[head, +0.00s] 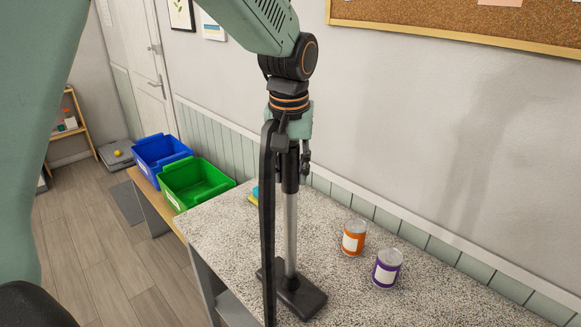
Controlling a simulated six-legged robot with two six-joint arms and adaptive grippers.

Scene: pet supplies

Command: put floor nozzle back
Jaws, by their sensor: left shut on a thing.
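The floor nozzle (302,297) has a flat black foot, a silver tube rising from it and a black collar at the top. My left gripper (290,152) points down and is shut on the upper end of this tube. The nozzle is upright over the speckled counter (222,222). I cannot tell whether its foot touches the counter. My right gripper is not in view.
An orange-labelled can (354,239) and a purple-labelled can (386,269) stand right of the nozzle. A small yellow and blue item (254,195) is partly hidden behind the strip. Blue (150,158) and green (182,196) bins stand beyond the counter's left end. The wall runs along the back.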

